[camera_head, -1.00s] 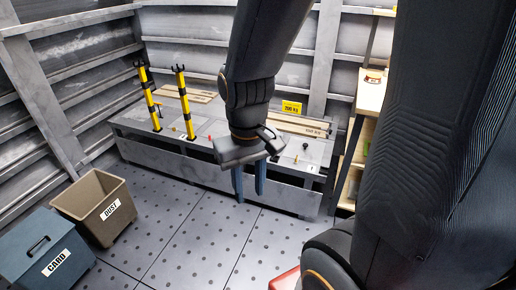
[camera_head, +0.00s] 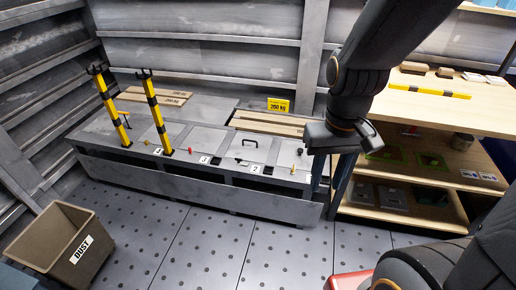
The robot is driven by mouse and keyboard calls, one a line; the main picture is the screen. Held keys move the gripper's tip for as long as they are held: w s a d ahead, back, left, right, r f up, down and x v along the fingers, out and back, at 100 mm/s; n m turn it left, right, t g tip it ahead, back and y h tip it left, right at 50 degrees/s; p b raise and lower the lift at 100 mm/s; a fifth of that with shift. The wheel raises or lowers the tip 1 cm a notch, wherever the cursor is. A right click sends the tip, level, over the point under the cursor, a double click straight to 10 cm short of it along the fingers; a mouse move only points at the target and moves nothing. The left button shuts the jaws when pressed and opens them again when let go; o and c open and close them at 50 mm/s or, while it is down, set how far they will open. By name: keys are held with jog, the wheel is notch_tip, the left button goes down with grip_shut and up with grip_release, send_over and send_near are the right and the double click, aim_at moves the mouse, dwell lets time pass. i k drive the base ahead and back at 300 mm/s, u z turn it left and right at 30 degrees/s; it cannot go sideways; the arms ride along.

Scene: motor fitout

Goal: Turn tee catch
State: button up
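A low grey bench (camera_head: 200,188) has several lids with numbered labels and small fittings. Near its right end, a small brass-coloured fitting (camera_head: 293,169) and a black knob (camera_head: 299,151) stand on the lid. A black loop handle (camera_head: 250,142) and a red knob (camera_head: 190,150) are further left. Which one is the tee catch is too small to tell. My gripper (camera_head: 326,176) points down in front of the bench's right end, beside the brass-coloured fitting, with blue fingers apart and nothing seen between them. Part of the bench end is hidden behind it.
Two yellow-black posts (camera_head: 154,112) stand on the bench's left part. Wooden boards (camera_head: 266,123) lie at its back by a yellow 200 kg sign (camera_head: 278,105). Wooden shelving (camera_head: 440,110) stands right. A dust bin (camera_head: 58,240) is front left; the middle floor is clear.

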aim_at(240, 162)
jog(key=z, duration=0.15)
jog(key=i, duration=0.55)
jog(key=u, duration=0.65)
jog(key=i, duration=0.45)
jog(key=u, duration=0.6)
